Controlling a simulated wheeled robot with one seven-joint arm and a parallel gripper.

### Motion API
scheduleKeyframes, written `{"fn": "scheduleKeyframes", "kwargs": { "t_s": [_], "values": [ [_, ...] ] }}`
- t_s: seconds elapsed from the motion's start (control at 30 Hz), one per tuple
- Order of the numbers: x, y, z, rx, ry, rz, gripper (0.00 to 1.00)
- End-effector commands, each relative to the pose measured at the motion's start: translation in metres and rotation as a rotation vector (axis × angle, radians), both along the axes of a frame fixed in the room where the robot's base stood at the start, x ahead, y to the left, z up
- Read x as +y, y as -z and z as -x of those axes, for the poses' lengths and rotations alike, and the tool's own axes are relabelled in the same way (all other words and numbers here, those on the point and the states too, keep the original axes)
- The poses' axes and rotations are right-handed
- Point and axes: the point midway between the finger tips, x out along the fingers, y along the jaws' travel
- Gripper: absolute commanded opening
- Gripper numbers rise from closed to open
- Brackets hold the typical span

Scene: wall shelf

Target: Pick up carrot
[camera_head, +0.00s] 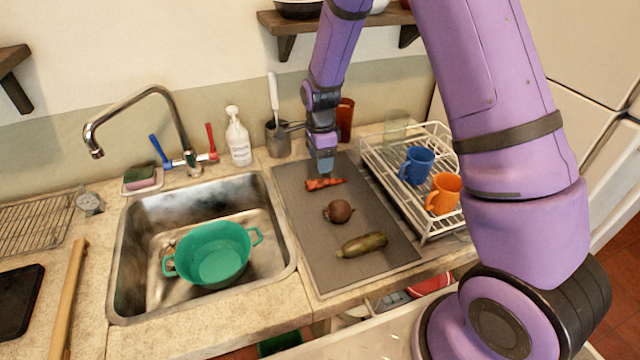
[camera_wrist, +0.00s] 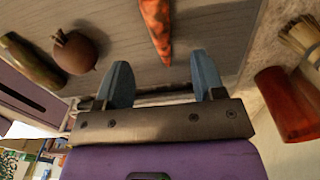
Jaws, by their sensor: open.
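The orange carrot (camera_head: 325,184) lies on the dark grey mat (camera_head: 299,240) on the counter, near the mat's far end. My gripper (camera_head: 321,172) is just above the carrot in the head view. In the wrist view my gripper (camera_wrist: 165,82) is open, with its two blue-grey fingers apart and nothing between them. The carrot (camera_wrist: 156,28) shows in the wrist view beyond the fingertips, roughly in line with the gap. One end of the carrot is cut off by the frame there.
A brown round vegetable (camera_head: 338,211) and a green-brown long one (camera_head: 362,245) lie nearer on the mat. A dish rack (camera_head: 432,226) with mugs stands right. The sink (camera_head: 131,290) with a green colander (camera_head: 214,255) is left. A metal utensil pot (camera_head: 278,139) and red cup (camera_head: 345,119) stand behind.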

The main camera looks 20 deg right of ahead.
Motion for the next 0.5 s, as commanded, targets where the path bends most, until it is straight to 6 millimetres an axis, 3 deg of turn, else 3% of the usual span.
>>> {"fn": "scheduleKeyframes", "kwargs": {
  "t_s": [0.1,0.37,0.5],
  "values": [
    [-0.001,0.017,0.0,0.002,0.001,0.001,0.63],
    [0.0,0.034,0.0,0.001,-0.001,0.0,0.63],
    [0.001,0.054,0.001,0.003,-0.001,0.0,0.63]
  ]
}}
